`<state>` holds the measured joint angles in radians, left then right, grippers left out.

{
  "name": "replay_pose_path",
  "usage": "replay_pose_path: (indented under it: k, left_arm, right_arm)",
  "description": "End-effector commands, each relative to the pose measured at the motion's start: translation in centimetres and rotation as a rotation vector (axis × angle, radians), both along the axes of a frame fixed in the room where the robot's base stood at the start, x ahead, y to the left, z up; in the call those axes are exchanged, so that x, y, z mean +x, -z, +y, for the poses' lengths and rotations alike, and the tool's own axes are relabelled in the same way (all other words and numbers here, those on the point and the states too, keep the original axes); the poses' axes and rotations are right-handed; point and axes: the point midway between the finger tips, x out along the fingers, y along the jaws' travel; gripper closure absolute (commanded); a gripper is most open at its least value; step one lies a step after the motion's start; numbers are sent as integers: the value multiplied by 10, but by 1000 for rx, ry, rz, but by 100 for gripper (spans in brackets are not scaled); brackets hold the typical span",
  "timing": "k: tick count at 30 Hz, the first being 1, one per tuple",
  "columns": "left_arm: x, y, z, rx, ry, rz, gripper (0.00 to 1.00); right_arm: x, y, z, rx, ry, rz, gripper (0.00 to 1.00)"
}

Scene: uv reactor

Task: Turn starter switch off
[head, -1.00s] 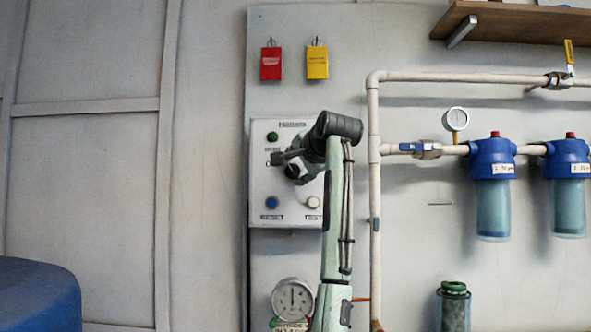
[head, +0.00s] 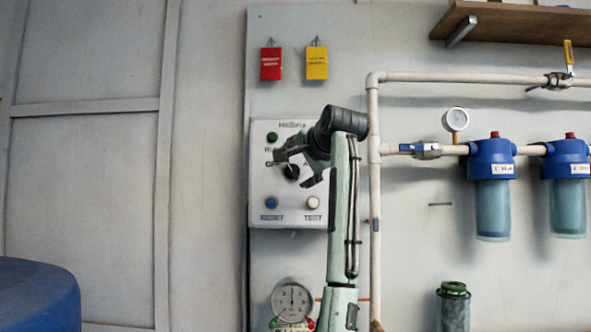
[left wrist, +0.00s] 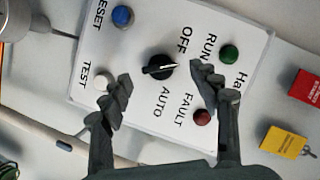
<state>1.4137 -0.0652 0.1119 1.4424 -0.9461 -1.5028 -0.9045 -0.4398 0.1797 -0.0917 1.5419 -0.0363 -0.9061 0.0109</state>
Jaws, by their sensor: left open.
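The starter switch is a black rotary knob (head: 291,171) on a white control panel (head: 262,212). In the left wrist view the knob (left wrist: 158,67) shows its light pointer mark aimed right, between the words OFF and AUTO. My left gripper (head: 294,169) is in front of the panel, with its fingers spread around the knob's place in the picture. In the left wrist view the open gripper (left wrist: 163,74) has one fingertip on each side of the knob, with visible gaps. I cannot tell the exact depth to the knob. My right gripper is not in view.
The panel also has a green lamp (head: 272,138), a blue button (head: 271,202), a white button (head: 313,202) and a red lamp (left wrist: 202,117). A white pipe (head: 375,215) runs just right of my arm. A gauge (head: 292,300) sits below. The wall at left is clear.

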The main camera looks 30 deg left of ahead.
Motion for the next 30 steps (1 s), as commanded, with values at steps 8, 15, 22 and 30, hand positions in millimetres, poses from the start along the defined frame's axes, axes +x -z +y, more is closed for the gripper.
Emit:
replay_pose_path:
  k: [8, 15, 22, 30]
  left_arm:
    - [-37, -12, -47, 1, 3, -2, 38]
    - [-57, -19, -71, 0, 2, -2, 38]
    - [-60, -19, -76, -1, 3, 0, 38]
    - [-60, -19, -75, 0, 2, 0, 38]
  right_arm:
    - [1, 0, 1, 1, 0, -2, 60]
    - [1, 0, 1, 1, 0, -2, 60]
    - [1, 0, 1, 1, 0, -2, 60]
    - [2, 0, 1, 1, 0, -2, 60]
